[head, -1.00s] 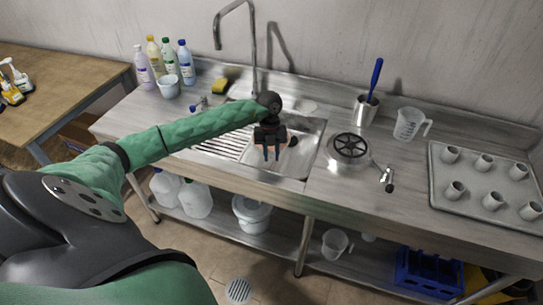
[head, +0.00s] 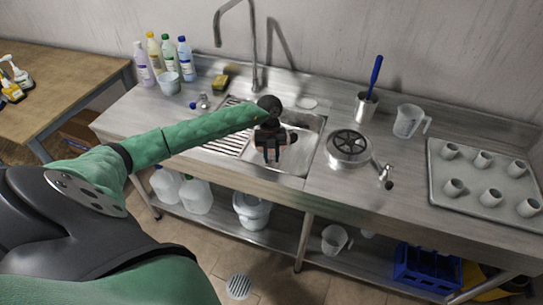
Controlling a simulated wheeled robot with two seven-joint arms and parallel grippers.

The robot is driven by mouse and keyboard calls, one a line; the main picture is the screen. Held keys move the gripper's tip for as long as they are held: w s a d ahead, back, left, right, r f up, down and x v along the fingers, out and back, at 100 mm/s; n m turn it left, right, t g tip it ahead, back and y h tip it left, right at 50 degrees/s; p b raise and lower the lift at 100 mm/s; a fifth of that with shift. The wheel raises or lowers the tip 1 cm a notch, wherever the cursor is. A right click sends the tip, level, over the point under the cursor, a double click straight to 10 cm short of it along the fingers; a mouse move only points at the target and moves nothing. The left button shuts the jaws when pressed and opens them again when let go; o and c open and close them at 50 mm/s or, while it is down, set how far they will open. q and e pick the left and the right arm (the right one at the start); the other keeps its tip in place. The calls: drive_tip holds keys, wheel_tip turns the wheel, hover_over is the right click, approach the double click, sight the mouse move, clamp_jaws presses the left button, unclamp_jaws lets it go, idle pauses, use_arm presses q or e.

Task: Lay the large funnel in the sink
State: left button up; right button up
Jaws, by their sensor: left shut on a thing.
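My left gripper (head: 271,155) hangs over the steel sink (head: 308,160), fingers pointing down with a narrow gap between them. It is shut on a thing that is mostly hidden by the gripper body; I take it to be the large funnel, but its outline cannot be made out. Small pinkish and dark patches show beside the gripper. Whether the held thing touches the sink bottom cannot be told. My right gripper is not in view.
A tall tap (head: 252,45) rises behind the sink, with a ribbed drainboard (head: 228,142) to its left. To its right stand a round steel vessel with a black spoked top (head: 348,147), a small metal fitting (head: 386,177), a jug (head: 409,121) and a tray of cups (head: 440,200).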

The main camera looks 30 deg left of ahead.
use_arm(q)
drive_tip(key=shift+f, duration=0.15)
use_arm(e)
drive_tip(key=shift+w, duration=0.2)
use_arm(q)
drive_tip(key=shift+f, duration=0.15)
drive_tip(key=o, duration=1)
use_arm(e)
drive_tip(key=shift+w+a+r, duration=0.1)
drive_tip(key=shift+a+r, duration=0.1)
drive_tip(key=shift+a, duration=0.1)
